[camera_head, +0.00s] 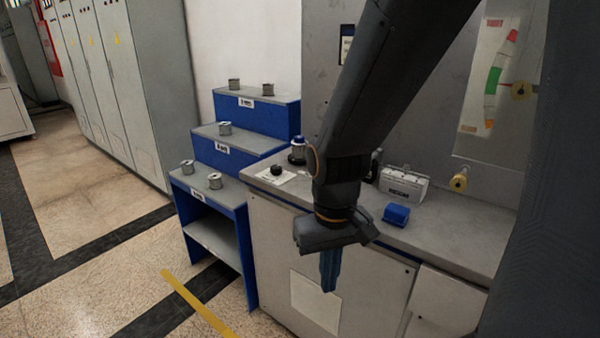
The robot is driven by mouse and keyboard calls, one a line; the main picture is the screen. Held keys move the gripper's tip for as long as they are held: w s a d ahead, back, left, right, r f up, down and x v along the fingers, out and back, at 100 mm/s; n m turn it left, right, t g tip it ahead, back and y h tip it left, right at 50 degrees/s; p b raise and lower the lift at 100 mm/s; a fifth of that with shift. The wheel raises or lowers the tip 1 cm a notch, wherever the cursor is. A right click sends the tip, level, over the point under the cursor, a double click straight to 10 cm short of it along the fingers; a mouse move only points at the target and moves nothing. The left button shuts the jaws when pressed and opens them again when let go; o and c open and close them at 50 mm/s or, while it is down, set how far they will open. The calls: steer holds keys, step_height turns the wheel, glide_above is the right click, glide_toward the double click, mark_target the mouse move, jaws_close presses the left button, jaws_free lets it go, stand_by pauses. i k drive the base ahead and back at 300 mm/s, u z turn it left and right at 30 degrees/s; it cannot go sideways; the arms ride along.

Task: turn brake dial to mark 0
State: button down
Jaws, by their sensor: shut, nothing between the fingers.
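A small black knob (276,170) on a pale plate sits on the left part of the grey counter, and it looks like the brake dial. Its marks and pointer are too small to read. My gripper (329,275) points down in front of the counter's front edge, with its blue fingers shut and empty. In the picture it is below and to the right of the knob, and apart from it. My arm crosses the middle of the view and hides part of the counter and the wall panel behind.
The grey counter (460,232) also carries a blue block (396,215), a pale box (404,184) and a dark device with a blue top (298,150). A blue stepped rack (215,150) with several metal spools stands to the left. A gauge panel (492,75) is at the back right.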

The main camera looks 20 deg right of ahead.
mark_target(276, 170)
steer(key=z, duration=0.3)
steer(key=k, duration=0.35)
steer(key=u, duration=1.2)
steer(key=i, duration=1.35)
steer(key=z, duration=0.5)
